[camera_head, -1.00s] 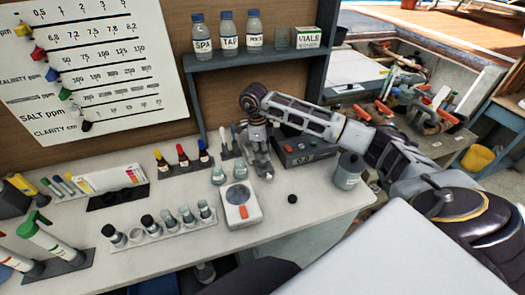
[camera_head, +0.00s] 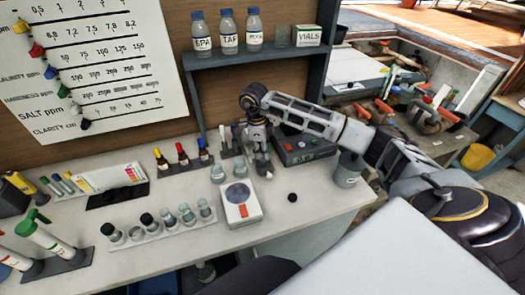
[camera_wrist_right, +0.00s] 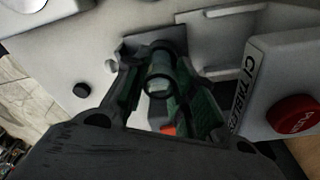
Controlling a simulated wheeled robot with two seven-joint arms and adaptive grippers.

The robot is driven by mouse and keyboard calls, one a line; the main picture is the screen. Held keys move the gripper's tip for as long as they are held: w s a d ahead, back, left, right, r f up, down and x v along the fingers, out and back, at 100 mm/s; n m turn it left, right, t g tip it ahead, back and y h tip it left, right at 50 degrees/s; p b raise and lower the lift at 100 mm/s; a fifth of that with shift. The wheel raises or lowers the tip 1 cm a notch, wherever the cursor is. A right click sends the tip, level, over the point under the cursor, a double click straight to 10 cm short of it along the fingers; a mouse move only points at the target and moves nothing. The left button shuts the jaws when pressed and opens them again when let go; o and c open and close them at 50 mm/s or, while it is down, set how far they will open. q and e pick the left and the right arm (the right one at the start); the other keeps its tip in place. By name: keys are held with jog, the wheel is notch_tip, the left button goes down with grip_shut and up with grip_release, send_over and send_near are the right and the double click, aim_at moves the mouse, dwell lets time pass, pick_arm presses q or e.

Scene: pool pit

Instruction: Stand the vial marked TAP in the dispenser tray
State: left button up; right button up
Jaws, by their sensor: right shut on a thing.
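My right gripper (camera_head: 263,172) is low over the back of the bench, beside the dark control box. In the right wrist view its fingers (camera_wrist_right: 160,85) are shut on a clear glass vial (camera_wrist_right: 159,74). The vial's marking cannot be read. A dark flat tray (camera_wrist_right: 130,46) shows behind the vial, in front of the tablet dispenser; whether the vial touches it I cannot tell. The dispenser (camera_wrist_right: 275,75) has "TABLETS"-like lettering and a red push button (camera_wrist_right: 293,113). My left gripper is not in view.
A white meter (camera_head: 240,212) stands in front of the gripper, with small glass vials left of it. A rack of capped vials (camera_head: 150,238) and dropper bottles (camera_head: 181,155) are further left. A grey pot (camera_head: 348,170) stands right. A TAP bottle (camera_head: 229,42) is on the shelf.

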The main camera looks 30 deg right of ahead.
jog(key=shift+f, duration=0.4)
dwell(0.7)
jog(key=o, duration=1)
jog(key=shift+r, duration=0.1)
jog(key=shift+r+p, duration=1.6)
jog(key=shift+r, duration=1.8)
jog(key=shift+s, duration=0.1)
